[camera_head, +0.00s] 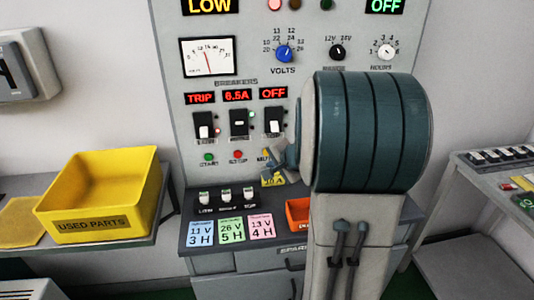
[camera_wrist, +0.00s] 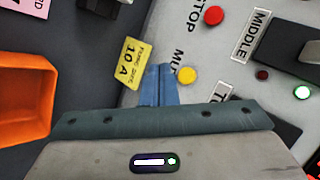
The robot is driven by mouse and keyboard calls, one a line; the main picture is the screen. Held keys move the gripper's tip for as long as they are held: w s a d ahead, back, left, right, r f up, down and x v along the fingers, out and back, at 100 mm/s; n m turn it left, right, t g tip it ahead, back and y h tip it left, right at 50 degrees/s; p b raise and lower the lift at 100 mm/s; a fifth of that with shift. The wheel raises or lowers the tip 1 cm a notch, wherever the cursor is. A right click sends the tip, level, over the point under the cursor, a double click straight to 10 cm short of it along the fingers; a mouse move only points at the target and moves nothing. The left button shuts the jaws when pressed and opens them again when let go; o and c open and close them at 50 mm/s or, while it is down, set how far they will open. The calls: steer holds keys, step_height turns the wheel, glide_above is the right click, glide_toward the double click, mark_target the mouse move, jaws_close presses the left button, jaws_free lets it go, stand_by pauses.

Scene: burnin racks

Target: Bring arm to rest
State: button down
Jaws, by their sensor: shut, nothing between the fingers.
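My gripper (camera_head: 270,158) is in front of the lower part of the grey rack panel (camera_head: 170,85), beside the lower buttons. Its blue fingers also show in the wrist view (camera_wrist: 159,80), closed together with nothing between them. The fingertips are close to a yellow button (camera_wrist: 187,75); I cannot tell whether they touch it. My arm's large dark teal link covers the right middle of the head view and hides part of the panel and shelf.
A yellow fuse tag (camera_wrist: 132,62) reading 10 A is beside the fingers. An orange bin (camera_head: 297,214) and coloured cards (camera_head: 231,230) are on the shelf below. A yellow used parts bin (camera_head: 105,190) stands left. A side bench (camera_head: 480,170) is right.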

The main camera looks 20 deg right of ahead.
stand_by(0.3)
steer(key=s+a+r+n+g+y, duration=0.25)
steer(key=s+a+n+g, duration=0.25)
steer(key=s+a+n, duration=0.85)
steer(key=s+a+g+h, duration=0.2)
steer(key=s+h, duration=0.1)
steer(key=s, duration=0.7)
steer(key=shift+s+a+f+h+p, duration=0.15)
steer(key=shift+s+a+h+p, duration=0.15)
steer(key=shift+h+p, duration=0.1)
steer(key=shift+n, duration=0.25)
